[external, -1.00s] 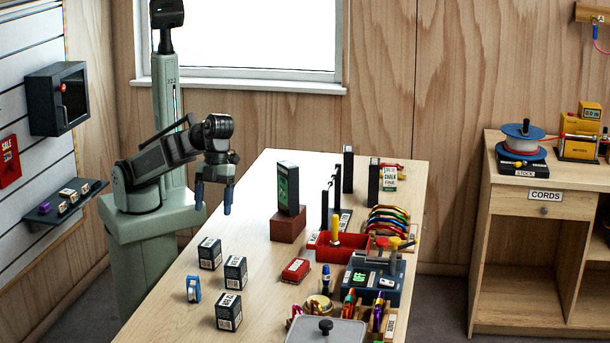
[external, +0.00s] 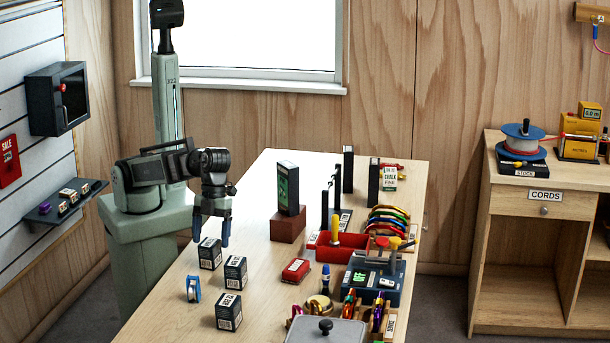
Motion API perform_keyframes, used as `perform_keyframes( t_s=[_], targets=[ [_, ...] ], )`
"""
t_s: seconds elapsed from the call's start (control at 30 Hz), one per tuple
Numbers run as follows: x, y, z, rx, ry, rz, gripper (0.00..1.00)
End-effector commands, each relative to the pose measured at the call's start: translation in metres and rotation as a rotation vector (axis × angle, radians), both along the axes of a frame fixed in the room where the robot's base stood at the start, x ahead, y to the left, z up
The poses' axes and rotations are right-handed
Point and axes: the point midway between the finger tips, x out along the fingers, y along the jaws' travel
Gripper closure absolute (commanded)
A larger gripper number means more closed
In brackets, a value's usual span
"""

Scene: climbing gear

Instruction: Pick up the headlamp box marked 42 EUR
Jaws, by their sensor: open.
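Three small dark boxes with white labels stand on the near left part of the table: one at the back (external: 210,254), one in the middle (external: 235,271) and one at the front (external: 229,311). They look alike, and their printed prices are too small to read, so I cannot tell which is marked 42 EUR. My gripper (external: 211,240) is open and empty, fingers pointing down. It is just above or behind the back box; I see no contact. One finger appears left of this box and the other to its upper right.
A blue and white roll (external: 193,289) stands left of the boxes. A red tin (external: 296,270) lies to their right. A phone-like display on a brown block (external: 288,228), a red tray (external: 338,246) and a blue device (external: 372,282) stand further right. The wooden table (external: 255,230) is clear between gripper and block.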

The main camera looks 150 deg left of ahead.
Motion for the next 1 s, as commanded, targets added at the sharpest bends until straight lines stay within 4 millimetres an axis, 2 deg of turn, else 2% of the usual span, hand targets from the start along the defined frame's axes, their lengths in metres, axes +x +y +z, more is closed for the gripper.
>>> perform_keyframes(
  t_s=[0.4, 0.7, 0.77, 1.0],
  targets=[
    [0.006, -0.012, -0.041, 0.000, 0.001, 0.000, 0.21],
    [0.007, -0.013, -0.046, 0.001, 0.001, 0.000, 0.21],
    [0.008, -0.013, -0.046, 0.001, 0.001, 0.000, 0.25],
    [0.007, -0.013, -0.045, 0.001, 0.001, 0.000, 0.48]
  ],
)
